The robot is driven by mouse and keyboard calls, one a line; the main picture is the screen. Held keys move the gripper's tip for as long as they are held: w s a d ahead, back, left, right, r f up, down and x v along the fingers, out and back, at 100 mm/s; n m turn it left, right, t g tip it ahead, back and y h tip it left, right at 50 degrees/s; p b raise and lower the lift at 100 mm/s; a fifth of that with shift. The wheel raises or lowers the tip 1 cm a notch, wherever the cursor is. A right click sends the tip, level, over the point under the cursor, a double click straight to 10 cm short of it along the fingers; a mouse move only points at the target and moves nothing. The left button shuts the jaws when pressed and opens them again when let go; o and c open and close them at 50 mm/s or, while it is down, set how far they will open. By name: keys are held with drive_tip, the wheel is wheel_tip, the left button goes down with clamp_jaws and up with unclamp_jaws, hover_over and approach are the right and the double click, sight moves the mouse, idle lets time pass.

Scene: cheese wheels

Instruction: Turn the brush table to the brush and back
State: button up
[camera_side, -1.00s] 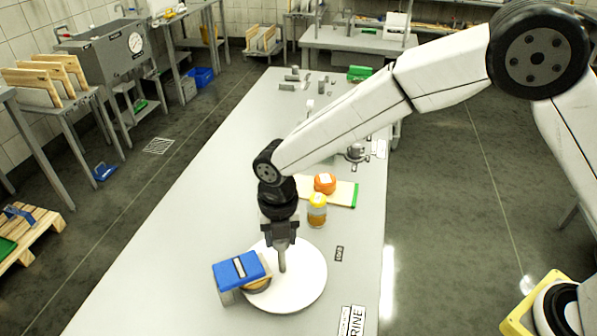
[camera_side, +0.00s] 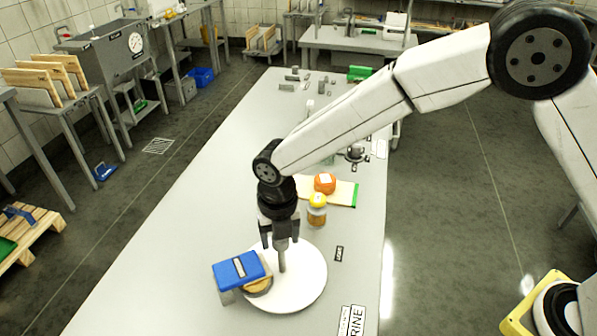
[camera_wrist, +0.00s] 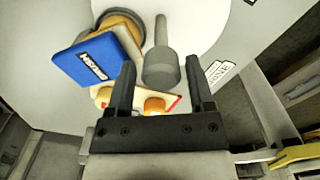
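The brush table is a white round disc (camera_side: 312,275) on the bench, with an upright grey peg (camera_side: 282,262) on it. The brush is a blue block (camera_side: 238,270) at the disc's left edge. A tan cheese wheel (camera_side: 259,287) sits at that edge, partly hidden beside the brush. In the wrist view, the brush (camera_wrist: 98,62) lies left of the peg (camera_wrist: 161,67), with the wheel's brown rim (camera_wrist: 121,20) behind it. My gripper (camera_side: 280,243) is open just above the peg, fingers spread either side of its top; contact cannot be told. Nothing is held.
A yellow-topped jar (camera_side: 317,214) stands behind the disc. An orange round thing (camera_side: 324,183) sits on a green-edged board (camera_side: 343,193) beyond it. Small grey items lie at the bench's far end. The bench left of the disc is clear.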

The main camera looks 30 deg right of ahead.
drive_tip(key=shift+o, duration=0.4)
drive_tip(key=shift+r, duration=3.9)
drive_tip(key=shift+d, duration=0.15)
